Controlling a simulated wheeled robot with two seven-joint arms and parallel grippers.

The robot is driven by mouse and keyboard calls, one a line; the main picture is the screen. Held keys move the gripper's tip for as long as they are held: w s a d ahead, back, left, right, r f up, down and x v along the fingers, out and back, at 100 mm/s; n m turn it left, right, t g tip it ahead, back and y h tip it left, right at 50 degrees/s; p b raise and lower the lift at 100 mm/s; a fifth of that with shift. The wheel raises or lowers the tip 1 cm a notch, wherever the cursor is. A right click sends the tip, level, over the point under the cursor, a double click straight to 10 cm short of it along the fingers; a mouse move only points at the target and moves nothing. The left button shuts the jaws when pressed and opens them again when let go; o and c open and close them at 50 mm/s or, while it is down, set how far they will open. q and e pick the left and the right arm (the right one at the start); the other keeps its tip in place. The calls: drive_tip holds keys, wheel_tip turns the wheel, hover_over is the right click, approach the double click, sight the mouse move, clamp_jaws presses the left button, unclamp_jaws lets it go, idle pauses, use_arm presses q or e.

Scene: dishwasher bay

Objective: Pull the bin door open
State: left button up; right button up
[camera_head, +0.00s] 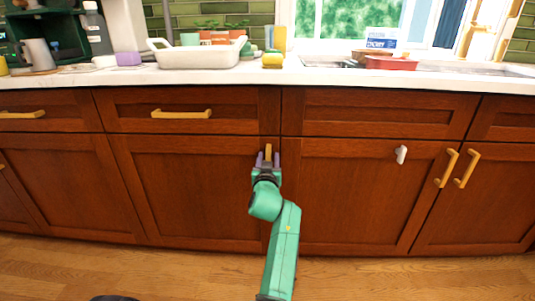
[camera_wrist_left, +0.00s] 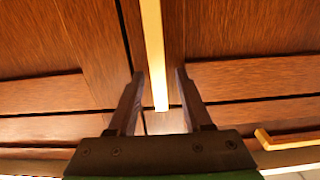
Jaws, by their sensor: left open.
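The bin door appears to be the red-brown wooden cabinet door (camera_head: 190,190) left of centre under the counter, and it is shut. Its upright golden bar handle (camera_head: 268,151) is at its upper right corner. My left gripper (camera_head: 268,158) is at this handle with its jaws open. In the left wrist view, the handle (camera_wrist_left: 153,50) runs down between the two fingers of my left gripper (camera_wrist_left: 160,76). A gap shows on each side of the bar, and neither finger visibly touches it. My right gripper is not in view.
Drawers with golden handles (camera_head: 181,114) run above the doors. A white hook-like piece (camera_head: 401,154) is on the right-hand door. The counter (camera_head: 270,75) holds a white dish tub (camera_head: 200,58), a red tray (camera_head: 391,63) and a kettle (camera_head: 39,54). The wooden floor (camera_head: 190,268) ahead looks clear.

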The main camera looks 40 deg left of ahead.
use_arm(q)
drive_tip(key=shift+w, duration=0.1)
drive_tip(key=shift+r, duration=0.2)
clamp_jaws()
idle(1.2)
